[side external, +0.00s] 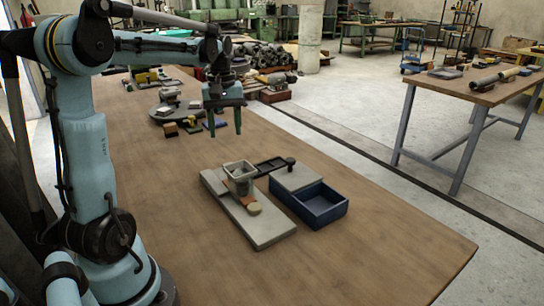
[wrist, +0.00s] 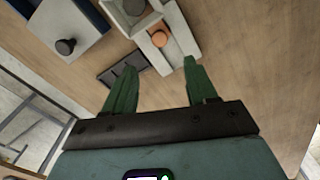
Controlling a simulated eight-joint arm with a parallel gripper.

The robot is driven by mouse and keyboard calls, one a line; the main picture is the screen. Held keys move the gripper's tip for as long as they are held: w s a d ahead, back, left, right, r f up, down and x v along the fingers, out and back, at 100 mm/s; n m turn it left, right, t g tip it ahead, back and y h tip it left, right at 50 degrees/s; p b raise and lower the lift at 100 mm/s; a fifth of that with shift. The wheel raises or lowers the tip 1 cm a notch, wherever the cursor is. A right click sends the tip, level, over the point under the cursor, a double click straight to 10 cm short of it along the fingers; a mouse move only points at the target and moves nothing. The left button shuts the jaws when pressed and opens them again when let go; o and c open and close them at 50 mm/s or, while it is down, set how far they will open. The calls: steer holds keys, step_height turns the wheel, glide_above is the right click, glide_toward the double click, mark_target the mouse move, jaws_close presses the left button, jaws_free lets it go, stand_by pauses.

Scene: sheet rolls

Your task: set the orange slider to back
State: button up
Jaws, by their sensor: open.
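In the side view, an orange-tan piece (side external: 254,208) sits at the foot of the cup (side external: 239,172) on the long grey base (side external: 262,228). My gripper (side external: 225,131) is open and empty, above the table and behind the base. Its green fingers also show in the wrist view (wrist: 160,64), apart from the knob. The slider's track is not clear.
A blue open box (side external: 320,205) with a grey top (side external: 297,178) stands right of the base. Several small parts (side external: 180,115) lie further back. The table's front is clear.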

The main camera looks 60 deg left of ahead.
step_height(320, 180, down, 11)
steer(key=shift+f, duration=0.1)
stand_by(0.4)
jaws_close()
stand_by(0.4)
